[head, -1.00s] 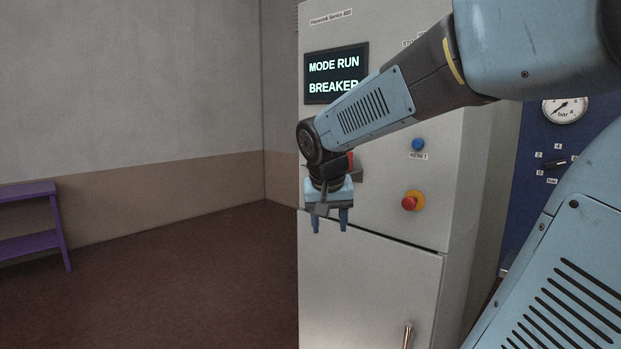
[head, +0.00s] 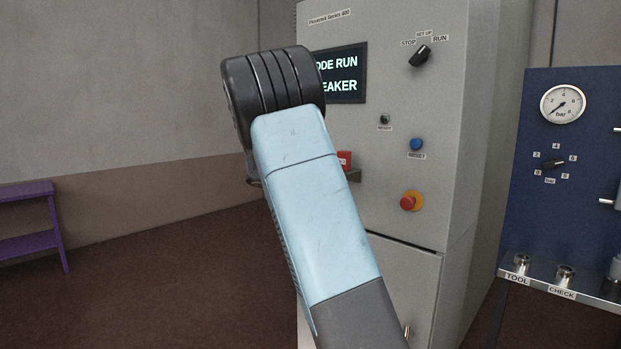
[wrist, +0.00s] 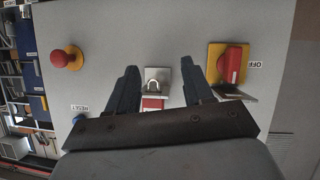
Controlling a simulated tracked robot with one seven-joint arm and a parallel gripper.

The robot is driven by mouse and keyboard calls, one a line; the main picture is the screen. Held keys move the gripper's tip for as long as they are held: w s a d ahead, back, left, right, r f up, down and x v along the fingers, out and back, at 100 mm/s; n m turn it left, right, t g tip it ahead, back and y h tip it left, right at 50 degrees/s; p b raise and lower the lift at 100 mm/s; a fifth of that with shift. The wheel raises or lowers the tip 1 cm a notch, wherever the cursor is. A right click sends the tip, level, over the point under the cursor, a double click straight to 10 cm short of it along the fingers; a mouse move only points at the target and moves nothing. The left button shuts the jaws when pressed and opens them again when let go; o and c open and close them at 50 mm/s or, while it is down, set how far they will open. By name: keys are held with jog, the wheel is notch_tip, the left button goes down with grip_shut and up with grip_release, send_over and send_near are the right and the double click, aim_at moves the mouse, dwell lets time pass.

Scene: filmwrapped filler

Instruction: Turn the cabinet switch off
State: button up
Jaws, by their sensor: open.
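The cabinet switch is a red rotary handle on a yellow plate (wrist: 231,64) at the right of the wrist view, with an upside-down OFF label beside it. The handle lies roughly along the picture's vertical. My gripper (wrist: 160,68) is open and empty, its two dark fingers pointing at the cabinet face. The switch is just right of the right finger, apart from the jaw gap. In the head view my arm hides the gripper and the switch. The grey cabinet (head: 400,110) stands upright there.
A red emergency stop (head: 408,202), blue reset button (head: 416,144) and mode selector (head: 420,55) are on the cabinet. The display (head: 345,75) reads MODE RUN, partly hidden. A blue gauge panel (head: 590,110) stands right. A purple shelf (head: 28,240) is far left; floor between is clear.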

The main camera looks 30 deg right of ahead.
jog(key=w+a+t+h, duration=0.3)
jog(key=w+a+h, duration=0.1)
jog(key=w, duration=0.8)
jog(key=x, duration=1.3)
jog(key=shift+w+r+m, duration=0.3)
jog(key=shift+r+m, duration=0.05)
jog(key=shift+m, duration=0.05)
jog(key=shift+d, duration=0.15)
jog(key=shift+c, duration=0.4)
grip_shut()
